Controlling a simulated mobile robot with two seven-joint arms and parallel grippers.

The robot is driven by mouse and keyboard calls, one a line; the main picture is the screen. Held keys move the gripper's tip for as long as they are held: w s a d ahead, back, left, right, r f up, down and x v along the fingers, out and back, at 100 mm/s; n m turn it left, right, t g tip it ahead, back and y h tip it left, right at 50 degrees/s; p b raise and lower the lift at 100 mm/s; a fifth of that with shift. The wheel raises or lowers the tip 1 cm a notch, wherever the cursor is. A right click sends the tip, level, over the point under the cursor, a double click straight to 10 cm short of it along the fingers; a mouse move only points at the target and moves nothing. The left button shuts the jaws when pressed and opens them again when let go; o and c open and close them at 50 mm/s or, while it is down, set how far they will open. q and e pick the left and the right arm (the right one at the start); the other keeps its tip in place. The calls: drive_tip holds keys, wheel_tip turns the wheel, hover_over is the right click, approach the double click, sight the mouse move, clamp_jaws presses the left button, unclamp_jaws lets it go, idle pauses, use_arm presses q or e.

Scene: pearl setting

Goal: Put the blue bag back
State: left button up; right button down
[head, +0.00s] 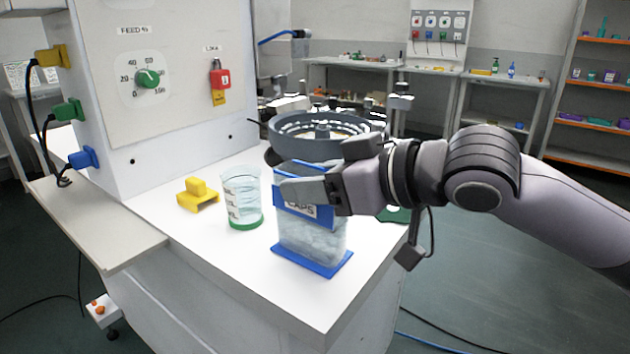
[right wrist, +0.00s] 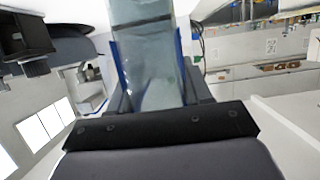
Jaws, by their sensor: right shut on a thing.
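The blue bag (head: 312,240) is a clear pouch with a blue band and a label ending in "APS". It stands upright near the front edge of the white worktop, its lower end at a flat blue base (head: 322,267). I cannot tell whether that base is part of the bag or a separate pad. My right gripper (head: 305,190) comes in from the right and is shut on the bag's upper part, hiding some of the band. In the right wrist view the clear bag with blue edges (right wrist: 150,50) shows between the fingers. My left gripper is not in view.
A clear measuring cup with a green base (head: 243,200) stands just left of the bag. A yellow block (head: 198,194) lies farther left. A grey round bowl feeder (head: 325,132) is behind the bag. A white cabinet with a green dial (head: 147,78) bounds the worktop's left.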

drive_tip(key=shift+c, duration=2.4)
unclamp_jaws()
drive_tip(key=p+v, duration=0.1)
drive_tip(key=v, duration=1.1)
